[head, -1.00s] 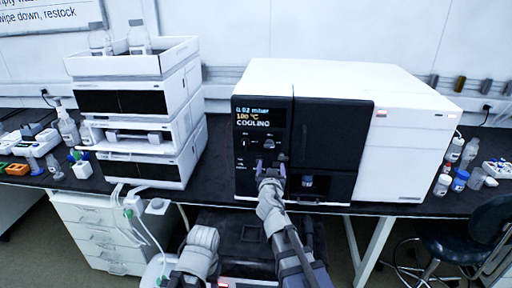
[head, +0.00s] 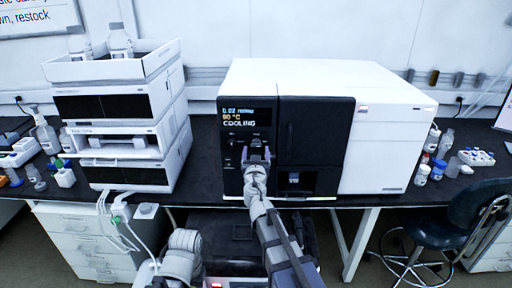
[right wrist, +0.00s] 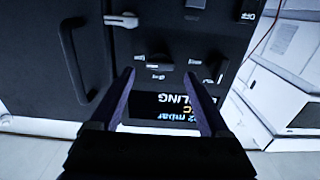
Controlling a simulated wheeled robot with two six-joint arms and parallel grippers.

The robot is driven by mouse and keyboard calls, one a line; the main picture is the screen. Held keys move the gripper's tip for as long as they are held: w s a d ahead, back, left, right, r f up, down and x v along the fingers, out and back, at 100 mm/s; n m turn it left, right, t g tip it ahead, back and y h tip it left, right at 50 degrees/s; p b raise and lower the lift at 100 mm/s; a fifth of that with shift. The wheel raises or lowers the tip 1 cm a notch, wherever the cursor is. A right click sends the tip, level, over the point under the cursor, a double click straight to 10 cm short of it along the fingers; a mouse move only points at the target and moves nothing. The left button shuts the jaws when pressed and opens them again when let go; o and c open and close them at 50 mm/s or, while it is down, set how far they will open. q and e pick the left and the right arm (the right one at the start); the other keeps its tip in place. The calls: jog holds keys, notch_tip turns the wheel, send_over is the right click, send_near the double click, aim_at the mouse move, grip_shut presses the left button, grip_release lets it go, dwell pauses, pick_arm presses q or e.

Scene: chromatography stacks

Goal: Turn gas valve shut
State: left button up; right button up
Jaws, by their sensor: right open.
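The instrument (head: 397,150) has a black control panel, whose display (head: 248,116) reads 0.02 mbar, 90 °C and COOLING. My right gripper (head: 256,150) is open and empty in front of this panel, hiding part of it. In the right wrist view the panel is upside down, and the open fingers (right wrist: 162,85) frame the lit display (right wrist: 165,106). A dark bar-shaped knob (right wrist: 160,68) lies just beyond the fingertips, with a second knob (right wrist: 217,72) to its right. A pale lever (right wrist: 122,20) is farther off. I cannot read which control is the gas valve. My left gripper is out of view.
A stack of white modules (head: 163,125) with bottles on top stands left on the black bench. Vials and bottles (head: 430,165) stand right of the instrument. A dark door handle (right wrist: 75,60) juts out beside the panel. A chair (head: 425,232) stands at the lower right.

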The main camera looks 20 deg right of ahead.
aim_at(256, 145)
jog(key=x, duration=0.3)
jog(key=shift+w+d, duration=0.1)
jog(key=shift+w, duration=0.25)
jog(key=shift+s, duration=0.1)
grip_shut()
